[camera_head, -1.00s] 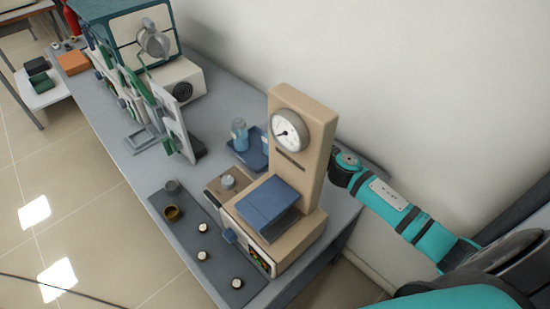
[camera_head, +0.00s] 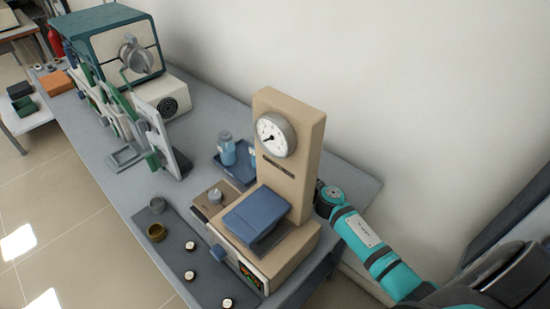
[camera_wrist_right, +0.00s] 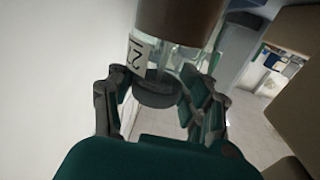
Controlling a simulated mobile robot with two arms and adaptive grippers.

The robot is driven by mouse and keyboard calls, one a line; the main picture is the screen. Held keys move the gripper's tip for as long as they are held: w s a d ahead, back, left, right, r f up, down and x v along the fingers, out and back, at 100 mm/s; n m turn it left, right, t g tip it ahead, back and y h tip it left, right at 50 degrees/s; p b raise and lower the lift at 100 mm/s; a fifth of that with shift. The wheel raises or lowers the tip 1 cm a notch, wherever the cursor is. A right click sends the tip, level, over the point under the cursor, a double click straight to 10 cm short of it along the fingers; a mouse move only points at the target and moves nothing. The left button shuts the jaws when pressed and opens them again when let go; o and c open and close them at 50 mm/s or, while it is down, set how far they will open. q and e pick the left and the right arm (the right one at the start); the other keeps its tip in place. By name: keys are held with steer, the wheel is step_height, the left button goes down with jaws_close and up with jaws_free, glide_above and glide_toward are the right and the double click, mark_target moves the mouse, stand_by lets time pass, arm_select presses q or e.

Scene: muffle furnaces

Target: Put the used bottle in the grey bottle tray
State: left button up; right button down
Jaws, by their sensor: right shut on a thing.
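My right gripper (camera_wrist_right: 160,92) is shut on a bottle (camera_wrist_right: 182,22) by its dark cap end, in the right wrist view. The bottle is clear with brown contents and a white label with a dark mark; its far end is cut off by the frame. In the head view my right arm reaches in behind the beige press with a dial, which hides that gripper and bottle. A dark grey flat tray (camera_head: 180,236) lies along the bench's front edge with small pots and white-topped pieces. I cannot tell whether it is the grey bottle tray. My left gripper is not in view.
The beige press (camera_head: 289,165) stands tall beside my right arm. Behind it, a blue tray (camera_head: 228,171) holds light blue bottles (camera_head: 227,150).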

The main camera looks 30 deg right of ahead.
steer(key=c, duration=1.1)
jaws_free()
steer(key=shift+f, duration=0.1)
steer(key=o, duration=0.6)
steer(key=shift+c, duration=0.2)
steer(key=v, duration=1.2)
steer(key=shift+b, duration=0.35)
